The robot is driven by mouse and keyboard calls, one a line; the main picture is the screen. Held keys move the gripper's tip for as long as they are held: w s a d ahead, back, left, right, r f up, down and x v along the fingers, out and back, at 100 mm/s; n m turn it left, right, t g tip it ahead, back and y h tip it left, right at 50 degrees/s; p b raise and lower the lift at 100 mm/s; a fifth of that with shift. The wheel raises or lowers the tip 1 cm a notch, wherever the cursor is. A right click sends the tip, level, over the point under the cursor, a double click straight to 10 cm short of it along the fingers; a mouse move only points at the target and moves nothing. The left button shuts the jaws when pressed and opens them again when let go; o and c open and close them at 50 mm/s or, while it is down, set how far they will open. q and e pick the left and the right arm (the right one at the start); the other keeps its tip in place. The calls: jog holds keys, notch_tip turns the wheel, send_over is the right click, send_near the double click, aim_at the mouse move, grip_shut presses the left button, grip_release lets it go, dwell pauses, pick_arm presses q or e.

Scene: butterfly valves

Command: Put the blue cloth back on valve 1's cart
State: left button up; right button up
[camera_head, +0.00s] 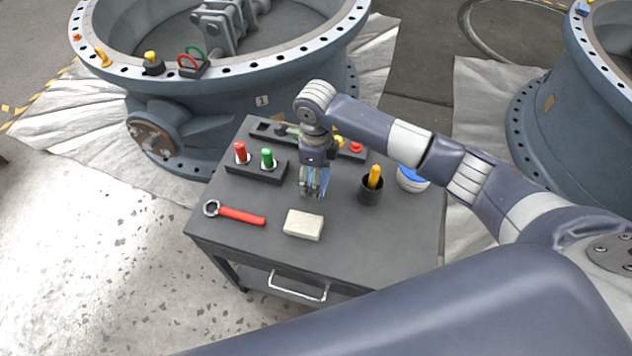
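My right gripper (312,190) comes in from the right and points down over the middle of the dark grey cart (372,238). Its fingers look closed around a small blue piece, which appears to be the blue cloth (323,184). Most of the cloth is hidden by the fingers. I cannot tell whether it touches the cart top. The cart stands in front of a large valve (240,92) with a plate marked 1. My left gripper is not in view.
On the cart are a red-handled wrench (241,216), a beige block (303,225), a holder with red and green pegs (257,172), a dark cup with a yellow handle (371,188) and a white-and-blue tub (412,179). Another valve (580,110) stands right. The cart's front right is clear.

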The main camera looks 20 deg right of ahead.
notch_tip(320, 180, down, 3)
jog(key=shift+f, duration=0.45)
jog(key=o, duration=0.9)
jog(key=shift+o, duration=0.2)
jog(key=shift+r, duration=0.1)
jog(key=shift+r, duration=0.25)
notch_tip(320, 180, up, 12)
jog(key=shift+f+b, duration=0.15)
jog(key=shift+b, duration=0.3)
jog(key=shift+s, duration=0.1)
